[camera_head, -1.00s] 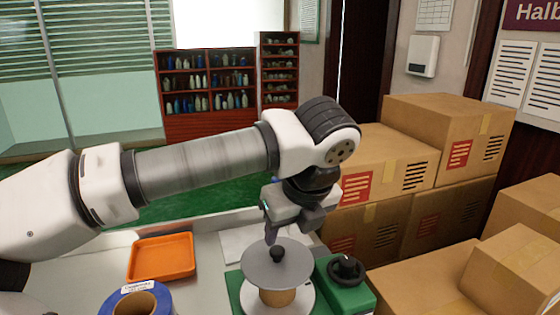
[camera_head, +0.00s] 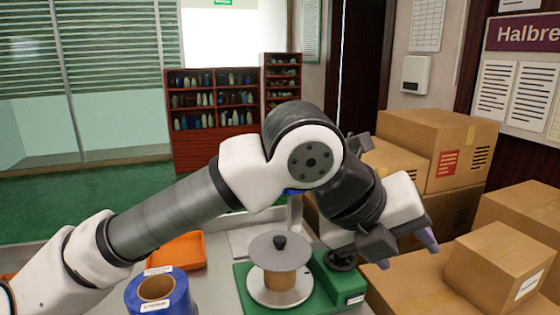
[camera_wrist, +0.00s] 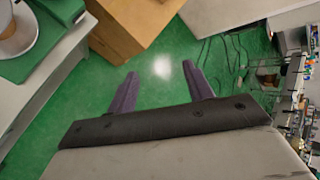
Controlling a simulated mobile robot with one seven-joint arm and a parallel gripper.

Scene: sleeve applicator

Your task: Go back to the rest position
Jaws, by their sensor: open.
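My gripper (camera_head: 405,252) is raised on the right side of the head view, in front of the cardboard boxes and to the right of the green applicator (camera_head: 240,284). In the wrist view its two purple fingers (camera_wrist: 160,90) stand wide apart with only green floor behind them, so it is open and empty. The applicator carries a spool with a grey top disc (camera_head: 279,251) and a black knob. A black hand knob (camera_head: 342,260) sits on its right part, partly hidden by my gripper. The spool's edge also shows at the wrist view's top left (camera_wrist: 14,38).
A blue roll (camera_head: 178,300) and an orange tray (camera_head: 180,252) are on the table left of the applicator, the tray partly behind my arm. Stacked cardboard boxes (camera_head: 500,262) fill the right. The wrist view shows cables (camera_wrist: 225,65) on the floor.

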